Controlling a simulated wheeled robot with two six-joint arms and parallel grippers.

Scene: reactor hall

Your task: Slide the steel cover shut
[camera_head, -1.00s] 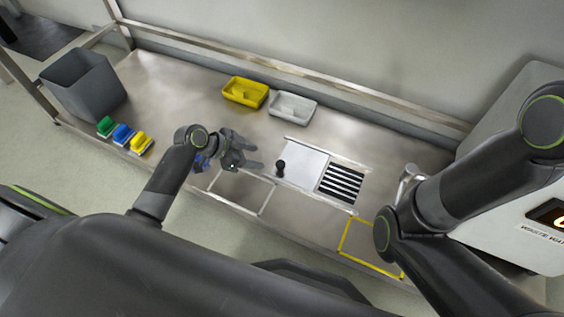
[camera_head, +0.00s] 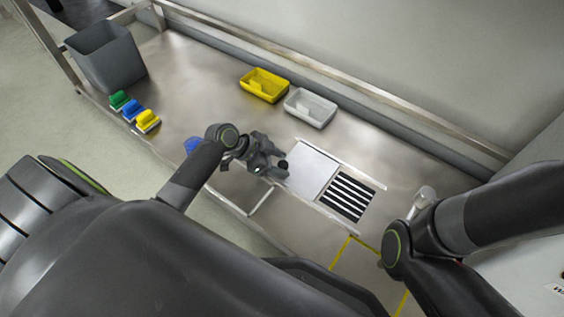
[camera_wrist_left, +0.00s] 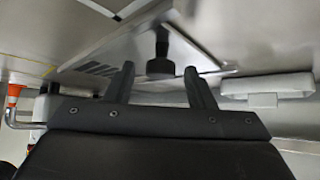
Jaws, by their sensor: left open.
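The steel cover (camera_head: 311,169) is a pale flat plate between two rails on the bench. It lies left of a dark slotted opening with light bars (camera_head: 347,194), which is exposed. A black knob (camera_head: 283,164) stands at the cover's left edge. My left gripper (camera_head: 280,166) is open at the knob. In the left wrist view the knob (camera_wrist_left: 160,58) appears between and just beyond the spread fingertips of the left gripper (camera_wrist_left: 159,70); I cannot tell whether they touch it. Only links of my right arm show; its gripper is out of view.
A yellow tray (camera_head: 264,86) and a white tray (camera_head: 310,108) stand behind the cover. A grey bin (camera_head: 106,58) and green, blue and yellow brushes (camera_head: 133,110) are at the left. A metal tap (camera_head: 422,199) stands right of the slots. Yellow tape (camera_head: 341,252) marks the front right.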

